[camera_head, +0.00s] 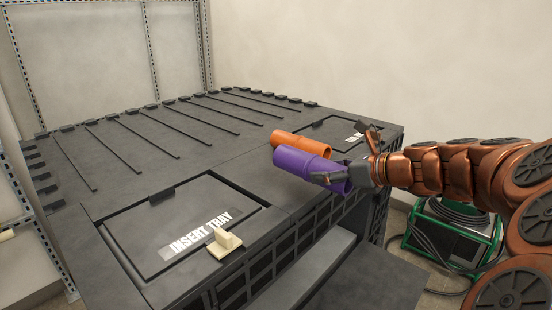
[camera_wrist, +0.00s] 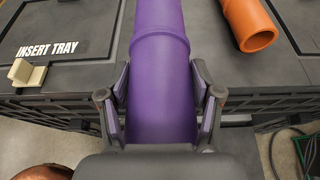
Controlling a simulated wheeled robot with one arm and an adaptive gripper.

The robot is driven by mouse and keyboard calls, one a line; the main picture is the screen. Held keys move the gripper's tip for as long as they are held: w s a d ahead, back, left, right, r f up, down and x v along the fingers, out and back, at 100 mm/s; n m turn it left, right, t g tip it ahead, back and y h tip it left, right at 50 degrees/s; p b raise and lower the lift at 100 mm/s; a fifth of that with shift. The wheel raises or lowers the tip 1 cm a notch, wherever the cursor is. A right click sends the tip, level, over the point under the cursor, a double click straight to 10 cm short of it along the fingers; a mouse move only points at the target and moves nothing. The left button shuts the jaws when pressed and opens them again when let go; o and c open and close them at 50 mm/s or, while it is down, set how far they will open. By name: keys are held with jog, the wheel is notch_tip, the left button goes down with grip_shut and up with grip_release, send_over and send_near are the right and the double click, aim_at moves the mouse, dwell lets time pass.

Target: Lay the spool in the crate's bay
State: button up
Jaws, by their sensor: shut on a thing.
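My gripper (camera_head: 350,165) is shut on a purple spool (camera_head: 306,168), a tube with a raised band around it. In the wrist view the two fingers (camera_wrist: 162,105) clasp the purple spool (camera_wrist: 162,62) from both sides near its close end. The spool points away from the gripper, over the front right part of a large dark crate-like cart (camera_head: 150,175); I cannot tell whether it touches the top. An orange tube (camera_head: 300,142) of similar shape lies beyond it and is partly hidden. No open bay is clearly visible.
A lid (camera_head: 165,220) marked INSERT TRAY, with a cream latch (camera_head: 224,243), lies shut at the front left. Another labelled panel (camera_head: 338,128) is at the right, partly hidden by my arm. Thin ribs cross the top. A green-framed unit (camera_head: 455,235) with cables stands on the floor right.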

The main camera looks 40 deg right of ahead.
jog(key=w+p, duration=0.1)
jog(key=w, duration=0.4)
jog(key=w+f+p, duration=0.1)
jog(key=w, duration=0.4)
jog(key=w+p, duration=0.1)
jog(key=w, duration=0.4)
jog(key=shift+w+f+p, duration=0.15)
jog(key=shift+p, duration=0.15)
jog(key=shift+f+p, duration=0.3)
jog(key=shift+f, duration=1.5)
jog(key=shift+f, duration=0.15)
jog(key=o, duration=1.5)
jog(key=shift+c, duration=0.2)
